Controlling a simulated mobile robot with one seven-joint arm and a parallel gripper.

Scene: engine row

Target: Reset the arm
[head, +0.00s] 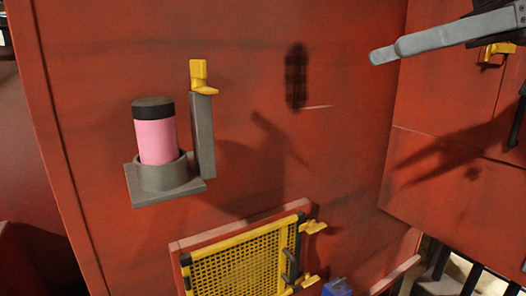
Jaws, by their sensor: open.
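My gripper (452,34) shows only in part at the upper right edge. A long grey part with a rounded end points left, with black parts above and behind it. The rest of my gripper and arm is cut off by the frame edge, and nothing is seen held. A pink cylinder with a black cap (157,136) stands upright in a grey round holder (165,176) on the red wall, well left of my gripper. A grey upright post with a yellow bracket (203,80) stands beside it.
The red wall (345,105) is mostly bare in the middle, with shadows on it. A yellow mesh panel (236,269) is low in the centre, with a blue object (337,287) near it. A second red panel (455,130) stands close behind my gripper, with a yellow fitting (499,49).

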